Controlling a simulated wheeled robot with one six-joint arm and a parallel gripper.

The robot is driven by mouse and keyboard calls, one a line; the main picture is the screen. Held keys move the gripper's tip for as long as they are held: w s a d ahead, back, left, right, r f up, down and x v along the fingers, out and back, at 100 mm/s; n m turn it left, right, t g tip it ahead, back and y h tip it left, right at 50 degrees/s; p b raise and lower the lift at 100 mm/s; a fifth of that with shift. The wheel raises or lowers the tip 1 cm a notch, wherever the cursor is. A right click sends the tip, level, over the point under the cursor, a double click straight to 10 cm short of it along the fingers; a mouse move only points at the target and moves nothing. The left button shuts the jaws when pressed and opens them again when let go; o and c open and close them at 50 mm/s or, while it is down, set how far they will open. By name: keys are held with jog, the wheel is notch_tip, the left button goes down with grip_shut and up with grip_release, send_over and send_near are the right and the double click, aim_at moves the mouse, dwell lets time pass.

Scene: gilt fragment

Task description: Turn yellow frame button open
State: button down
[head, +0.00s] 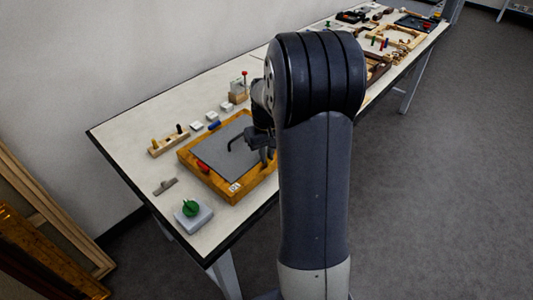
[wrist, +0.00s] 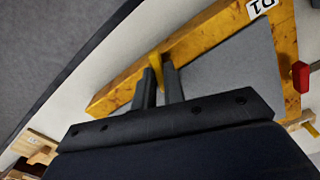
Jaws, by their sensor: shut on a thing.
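A golden wooden frame (head: 212,183) with a grey panel (head: 217,148) inside lies flat on the table. In the wrist view the frame (wrist: 203,38) crosses the upper right. The yellow button (wrist: 155,59) sits on the frame's rail, between the fingertips of my gripper (wrist: 158,76). My gripper is shut on it. In the head view my gripper (head: 267,157) is low over the frame's right part, partly behind my arm, and the yellow button is hidden there. A red button (head: 203,167) is on the near rail and shows in the wrist view (wrist: 300,76). A blue button (head: 214,125) is on the far rail.
A grey block with a green knob (head: 191,209) stands near the table's front left corner. A wooden peg rack (head: 169,144), small white blocks (head: 212,115) and a wooden block with a red-topped pin (head: 238,96) line the back. More wooden parts (head: 398,38) lie at the far end.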

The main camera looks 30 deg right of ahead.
jog(key=m, duration=0.3)
jog(key=shift+m, duration=0.3)
jog(key=m, duration=0.3)
jog(key=shift+m, duration=0.4)
jog(key=m, duration=0.6)
jog(key=shift+p, duration=0.3)
jog(key=shift+m, duration=0.3)
jog(key=c, duration=1.5)
grip_release()
notch_tip(320, 180, up, 11)
jog(key=shift+f, duration=0.1)
